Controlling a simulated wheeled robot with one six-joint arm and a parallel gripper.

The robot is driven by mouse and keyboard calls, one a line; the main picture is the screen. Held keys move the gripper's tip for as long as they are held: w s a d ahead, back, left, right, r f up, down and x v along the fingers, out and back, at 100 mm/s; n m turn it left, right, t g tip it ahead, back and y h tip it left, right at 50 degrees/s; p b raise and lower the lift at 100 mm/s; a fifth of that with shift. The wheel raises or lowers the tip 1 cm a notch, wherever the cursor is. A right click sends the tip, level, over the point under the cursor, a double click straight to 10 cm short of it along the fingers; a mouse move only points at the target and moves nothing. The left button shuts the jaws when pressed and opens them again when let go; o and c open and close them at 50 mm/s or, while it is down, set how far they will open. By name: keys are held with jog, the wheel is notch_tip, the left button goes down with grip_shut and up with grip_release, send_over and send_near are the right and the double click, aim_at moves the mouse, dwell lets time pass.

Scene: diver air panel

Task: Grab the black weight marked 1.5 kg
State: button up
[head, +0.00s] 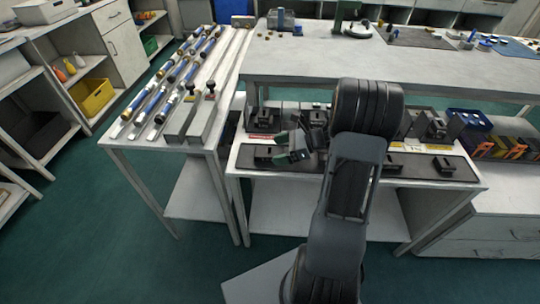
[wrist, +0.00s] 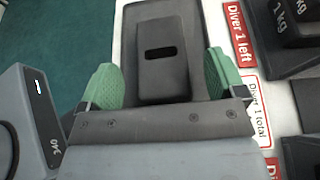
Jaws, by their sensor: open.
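My gripper (wrist: 161,75) has two green finger pads, set wide apart. In the wrist view a black block (wrist: 160,35) with a dark slot lies between them in the picture, with a gap on each side; I see no marking on it and cannot tell its height against the pads. A black weight marked 1 kg (wrist: 290,10) stands at the top right of that view. In the head view my gripper (head: 291,146) is over the left part of the low bench. I cannot read 1.5 kg on any weight; my arm hides part of the bench.
Red and white labels, "Diver 1 left" (wrist: 240,32) and "Diver 1 total" (wrist: 259,110), lie right of my gripper. Other black blocks (head: 442,165) stand along the low bench. A side table (head: 128,143) with rods is at left; a higher worktop (head: 290,62) is behind.

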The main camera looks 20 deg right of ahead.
jog(key=shift+x, duration=1.1)
jog(key=shift+c, duration=0.2)
grip_shut()
jog(key=shift+r, duration=0.15)
